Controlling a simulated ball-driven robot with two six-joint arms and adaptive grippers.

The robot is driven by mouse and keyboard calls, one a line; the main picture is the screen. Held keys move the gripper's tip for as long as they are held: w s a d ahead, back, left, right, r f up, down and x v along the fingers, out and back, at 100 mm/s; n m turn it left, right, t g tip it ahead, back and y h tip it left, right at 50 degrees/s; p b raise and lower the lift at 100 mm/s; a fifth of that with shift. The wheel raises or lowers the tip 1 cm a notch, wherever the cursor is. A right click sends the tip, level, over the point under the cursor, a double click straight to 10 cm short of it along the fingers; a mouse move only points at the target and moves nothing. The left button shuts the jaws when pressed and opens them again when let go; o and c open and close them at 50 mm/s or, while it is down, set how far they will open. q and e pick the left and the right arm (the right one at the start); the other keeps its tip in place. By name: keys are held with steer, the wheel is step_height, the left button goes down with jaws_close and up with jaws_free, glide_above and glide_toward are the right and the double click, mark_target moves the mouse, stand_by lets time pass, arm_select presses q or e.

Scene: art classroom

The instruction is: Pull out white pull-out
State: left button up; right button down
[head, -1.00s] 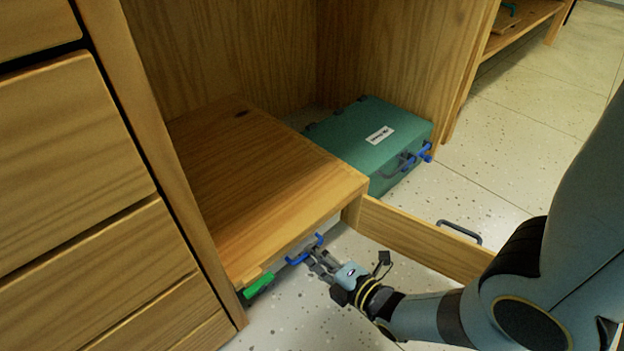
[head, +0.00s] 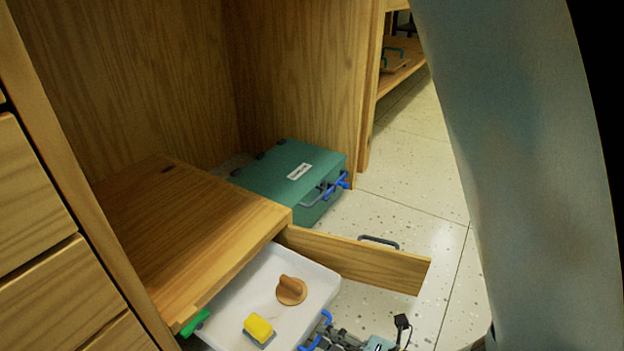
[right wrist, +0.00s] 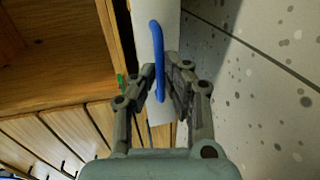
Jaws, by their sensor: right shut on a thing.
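The white pull-out (head: 235,306) is a shallow tray that sticks out from under the wooden shelf box. A wooden knob-like piece (head: 291,290) and a yellow block on a grey base (head: 258,328) lie in it. Its blue handle (head: 322,328) is on the front, and the handle also shows in the right wrist view (right wrist: 156,45). My right gripper (right wrist: 161,84) is shut on the blue handle. In the head view the right gripper (head: 337,338) is partly cut off at the bottom edge. My left gripper is not in view.
A green case (head: 283,172) with a blue latch sits on the floor behind. A green handle or clip (head: 195,322) is at the box's left front. Wooden drawers (head: 30,195) stand at left; speckled floor is clear at right.

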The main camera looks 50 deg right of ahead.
steer(key=shift+s+d, duration=0.1)
steer(key=shift+s, duration=0.55)
steer(key=c, duration=1.4)
jaws_free()
steer(key=a+v, duration=0.1)
steer(key=v, duration=1.1)
steer(key=shift+d, duration=0.4)
